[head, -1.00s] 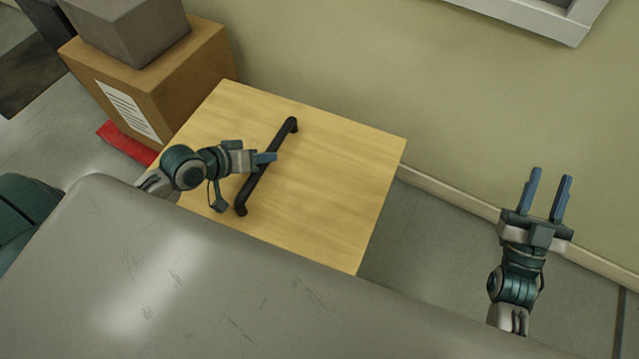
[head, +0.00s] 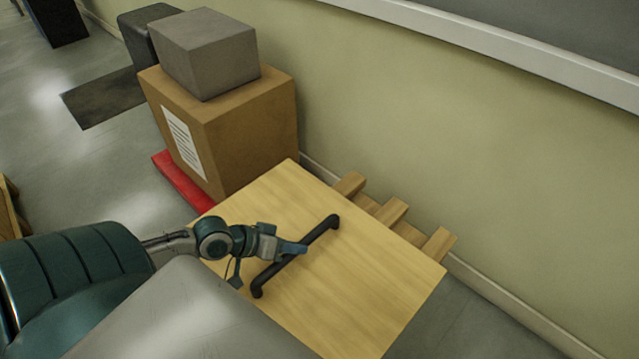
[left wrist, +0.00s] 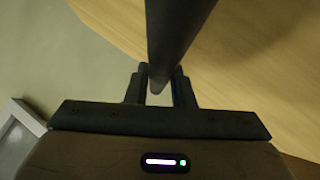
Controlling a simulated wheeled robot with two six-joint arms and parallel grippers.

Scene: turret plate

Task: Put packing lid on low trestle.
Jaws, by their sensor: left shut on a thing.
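The packing lid (head: 375,290) is a flat, pale wooden board with a black bar handle (head: 322,229) across its top. My left gripper (head: 296,248) is shut on the handle near its middle. In the left wrist view the dark handle (left wrist: 178,35) runs between the fingers (left wrist: 158,82), with the lid's wood (left wrist: 265,45) beyond. Three wooden beam ends, seemingly the low trestle (head: 394,211), stick out past the lid's wall-side edge. The lid hides the rest, and I cannot tell whether the two touch. My right gripper is out of view.
A cardboard box (head: 245,130) with a grey box (head: 205,55) on top stands left of the lid, close to it, on a red base (head: 183,182). The green wall (head: 500,150) runs behind the beams. Grey floor shows at the lower right.

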